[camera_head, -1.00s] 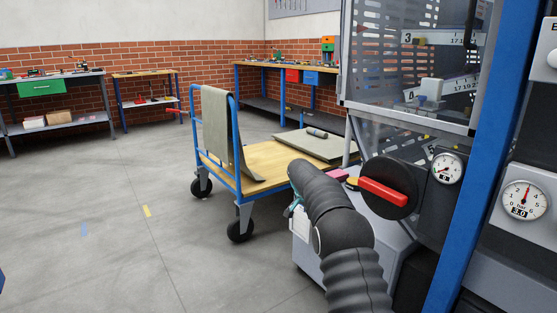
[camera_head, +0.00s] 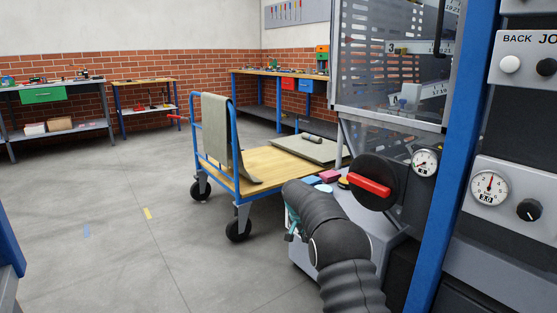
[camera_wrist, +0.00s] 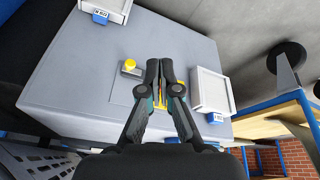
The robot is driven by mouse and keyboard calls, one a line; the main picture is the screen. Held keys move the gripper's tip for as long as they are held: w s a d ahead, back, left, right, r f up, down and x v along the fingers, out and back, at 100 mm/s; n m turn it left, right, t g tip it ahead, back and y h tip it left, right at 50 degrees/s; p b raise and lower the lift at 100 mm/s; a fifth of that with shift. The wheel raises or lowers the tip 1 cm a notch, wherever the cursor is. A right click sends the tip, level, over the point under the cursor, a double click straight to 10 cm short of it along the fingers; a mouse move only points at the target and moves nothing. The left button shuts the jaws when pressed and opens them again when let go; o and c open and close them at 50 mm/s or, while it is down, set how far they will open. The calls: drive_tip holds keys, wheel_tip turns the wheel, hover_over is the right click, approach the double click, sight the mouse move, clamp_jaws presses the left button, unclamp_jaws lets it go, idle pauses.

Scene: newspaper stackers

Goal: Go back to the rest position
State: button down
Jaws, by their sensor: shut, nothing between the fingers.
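My gripper (camera_wrist: 159,75) shows in the wrist view with its two dark fingers shut together and nothing between them. It points at a grey cabinet top (camera_wrist: 75,65), in front of a small plate with a yellow knob (camera_wrist: 129,65). A yellow piece shows partly behind the fingertips. In the head view my black-sleeved arm reaches toward the grey cabinet (camera_head: 303,258), beside the trolley, and mostly hides the gripper.
A blue-framed trolley (camera_head: 270,165) with a wooden deck stands just left of my arm. A machine panel with gauges (camera_head: 490,188) and a red-handled switch (camera_head: 368,186) is close on the right. Workbenches (camera_head: 60,83) line the back wall. The grey floor (camera_head: 110,220) at left is clear.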

drive_tip(key=s+d+r+n+t, duration=0.1)
drive_tip(key=s+r, duration=0.5)
drive_tip(key=s, duration=1.2)
drive_tip(key=s+d+r+n+y+p, duration=0.1)
drive_tip(key=s+r, duration=0.5)
drive_tip(key=s, duration=1.2)
drive_tip(key=s+d+r+n+t+y, duration=0.1)
drive_tip(key=s+d+r+n, duration=0.2)
drive_tip(key=s, duration=1.5)
wheel_tip(320, 180, up, 4)
drive_tip(key=shift+s+d+r+t, duration=0.1)
drive_tip(key=shift+s+d+t, duration=0.25)
drive_tip(key=shift+d, duration=0.25)
